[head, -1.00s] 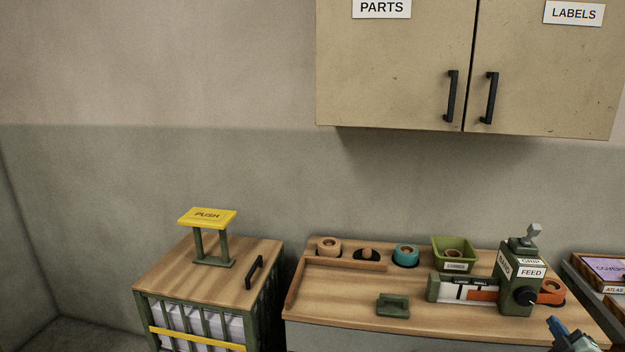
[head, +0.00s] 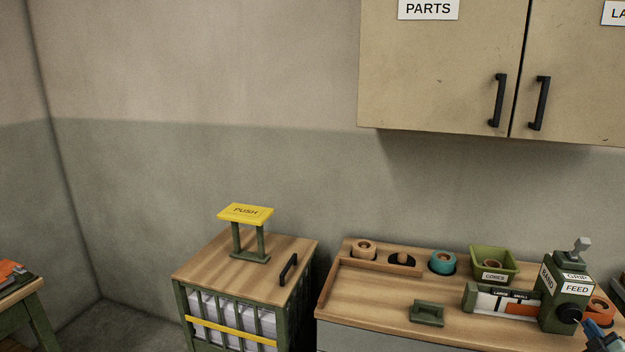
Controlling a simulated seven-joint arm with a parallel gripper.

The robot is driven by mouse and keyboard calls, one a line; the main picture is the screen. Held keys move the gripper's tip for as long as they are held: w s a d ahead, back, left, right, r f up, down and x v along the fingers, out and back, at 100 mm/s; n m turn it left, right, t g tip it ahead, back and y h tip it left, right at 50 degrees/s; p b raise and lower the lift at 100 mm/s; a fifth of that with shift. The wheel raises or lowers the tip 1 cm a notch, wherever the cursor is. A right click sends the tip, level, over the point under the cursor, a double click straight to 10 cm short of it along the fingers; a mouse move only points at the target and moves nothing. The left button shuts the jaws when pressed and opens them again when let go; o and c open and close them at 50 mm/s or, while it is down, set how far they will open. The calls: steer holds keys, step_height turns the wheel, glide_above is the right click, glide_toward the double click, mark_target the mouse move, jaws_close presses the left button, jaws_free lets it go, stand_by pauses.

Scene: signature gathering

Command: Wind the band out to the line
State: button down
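The green band machine (head: 561,285), labelled BAND, GRIP and FEED, stands at the right end of the wooden bench. An orange band (head: 522,308) sticks out of its left side over a white plate (head: 484,301) with dark lines and LARGE and SMALL labels. Which line the band's end meets is too small to tell. A black knob (head: 573,313) is on the machine's front below FEED.
An orange roll (head: 599,309) lies right of the machine. Tan and teal rolls (head: 443,262) and a green CORES bin (head: 492,262) line the bench back. A green block (head: 427,313) sits in front. A crate with a yellow PUSH plate (head: 246,213) stands left. Cabinets (head: 440,75) hang above.

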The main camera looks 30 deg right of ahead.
steer(key=shift+x, duration=0.8)
steer(key=shift+w+a+f, duration=0.1)
steer(key=shift+w+f, duration=0.05)
steer(key=shift+f, duration=0.15)
stand_by(0.5)
steer(key=shift+w+a+f, duration=0.25)
steer(key=shift+a+f, duration=0.05)
steer(key=shift+f, duration=0.4)
steer(key=shift+w+a+f, duration=0.15)
steer(key=shift+f, duration=0.1)
stand_by(0.4)
steer(key=shift+s+d+f, duration=0.25)
steer(key=shift+s+a+f, duration=0.1)
steer(key=shift+s+a, duration=0.3)
steer(key=shift+v, duration=2.7)
steer(key=shift+a+r, duration=0.1)
steer(key=shift+r, duration=0.1)
